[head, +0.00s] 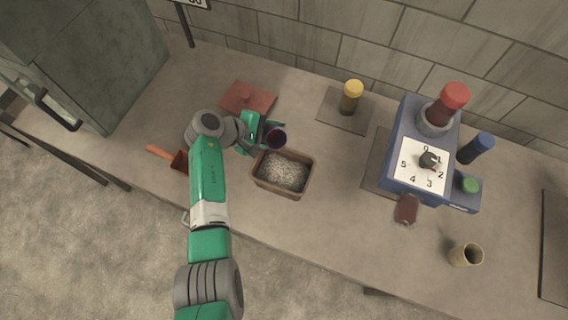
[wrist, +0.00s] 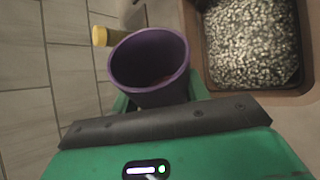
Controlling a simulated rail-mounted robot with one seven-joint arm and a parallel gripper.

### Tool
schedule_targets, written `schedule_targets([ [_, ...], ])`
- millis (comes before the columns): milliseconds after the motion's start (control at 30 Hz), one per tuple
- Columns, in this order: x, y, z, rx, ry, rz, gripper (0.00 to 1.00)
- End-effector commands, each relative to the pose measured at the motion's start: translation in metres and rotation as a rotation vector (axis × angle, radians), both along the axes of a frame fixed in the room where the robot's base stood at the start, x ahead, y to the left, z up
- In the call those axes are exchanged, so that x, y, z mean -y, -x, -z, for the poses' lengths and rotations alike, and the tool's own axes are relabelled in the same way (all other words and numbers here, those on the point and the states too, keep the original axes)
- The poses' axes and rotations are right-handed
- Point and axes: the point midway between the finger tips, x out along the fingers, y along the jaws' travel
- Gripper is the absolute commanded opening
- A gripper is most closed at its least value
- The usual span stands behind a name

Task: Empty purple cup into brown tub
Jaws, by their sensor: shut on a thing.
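The purple cup (head: 276,137) is held by my gripper (head: 264,136) just behind the brown tub's far left side. In the wrist view the cup (wrist: 150,66) stands between my gripper's fingers (wrist: 158,98), its mouth toward the camera. A little reddish-brown shows inside it, but I cannot tell what it is. The brown tub (head: 262,182) sits on the bench in front of the cup and holds pale grey granules (head: 285,171). The tub's rim (wrist: 200,72) also shows at the right of the wrist view. I cannot tell how high the cup is above the bench.
A red lid-like plate (head: 247,98) lies behind my gripper. A yellow-capped jar (head: 351,97) stands on a dark mat (head: 331,113). A blue dial machine (head: 409,130) stands to the right. A scoop with an orange handle (head: 160,152) lies left. A tan cup (head: 461,256) stands front right.

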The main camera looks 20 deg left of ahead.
Motion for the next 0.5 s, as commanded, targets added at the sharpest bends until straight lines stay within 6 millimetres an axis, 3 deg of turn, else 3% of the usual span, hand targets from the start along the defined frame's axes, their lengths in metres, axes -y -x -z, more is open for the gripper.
schedule_targets([
  [500,-0.0050,0.0014,-0.0108,0.180,-0.186,-0.007,0.22],
])
